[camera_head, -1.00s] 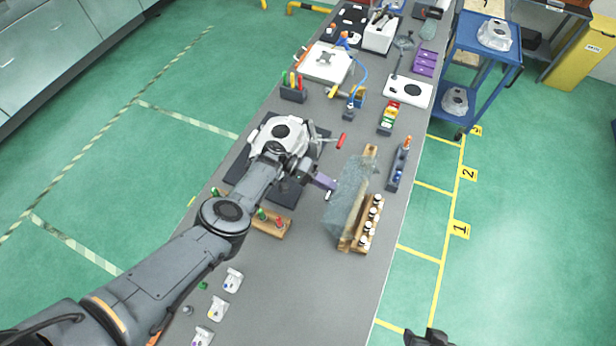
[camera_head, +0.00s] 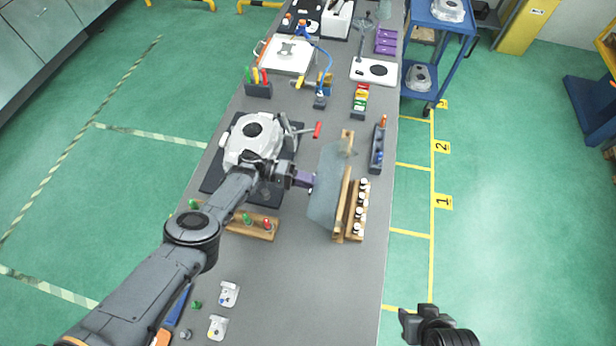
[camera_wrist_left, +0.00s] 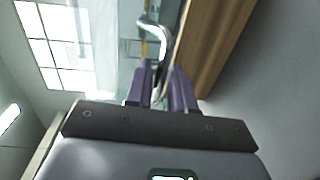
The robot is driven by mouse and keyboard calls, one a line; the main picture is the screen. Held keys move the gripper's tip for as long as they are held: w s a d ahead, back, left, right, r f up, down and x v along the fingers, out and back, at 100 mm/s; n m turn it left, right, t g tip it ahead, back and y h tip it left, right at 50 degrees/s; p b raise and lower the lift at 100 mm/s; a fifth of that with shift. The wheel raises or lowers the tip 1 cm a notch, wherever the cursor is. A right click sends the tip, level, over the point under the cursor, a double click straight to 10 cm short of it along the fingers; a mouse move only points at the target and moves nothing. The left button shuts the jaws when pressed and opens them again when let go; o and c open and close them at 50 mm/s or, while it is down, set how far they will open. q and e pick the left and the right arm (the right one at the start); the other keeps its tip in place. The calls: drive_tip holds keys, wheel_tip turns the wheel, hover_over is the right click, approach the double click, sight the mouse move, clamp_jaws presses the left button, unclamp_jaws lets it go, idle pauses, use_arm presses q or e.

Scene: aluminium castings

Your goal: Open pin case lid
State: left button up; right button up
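The pin case (camera_head: 354,234) is a wooden block on the bench, with a row of white-topped pins (camera_head: 359,213) showing along its right side. Its translucent lid (camera_head: 326,190) stands tilted on the left side of the pins, with wood along its edge. My left gripper (camera_head: 306,180) is at the lid's left edge. In the left wrist view, a curved chrome handle (camera_wrist_left: 160,38) runs down between the purple fingers (camera_wrist_left: 162,80), which look closed on it; the contact itself is partly hidden. My right gripper (camera_head: 420,320) is at the lower right, away from the case, its fingers unclear.
A casting (camera_head: 253,140) sits on a dark fixture with a red-handled clamp (camera_head: 317,130) left of the lid. A wooden rack with coloured pins (camera_head: 256,228) is nearer. A dark tray (camera_head: 377,150) stands behind the case.

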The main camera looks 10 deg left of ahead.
use_arm(q)
drive_tip(key=shift+o, duration=1.1)
drive_tip(key=shift+s+d, duration=0.1)
drive_tip(key=a+r+b, duration=0.1)
drive_tip(key=a, duration=1)
drive_tip(key=shift+w+r, duration=0.25)
drive_tip(key=shift+w, duration=0.05)
drive_tip(key=shift+a, duration=0.1)
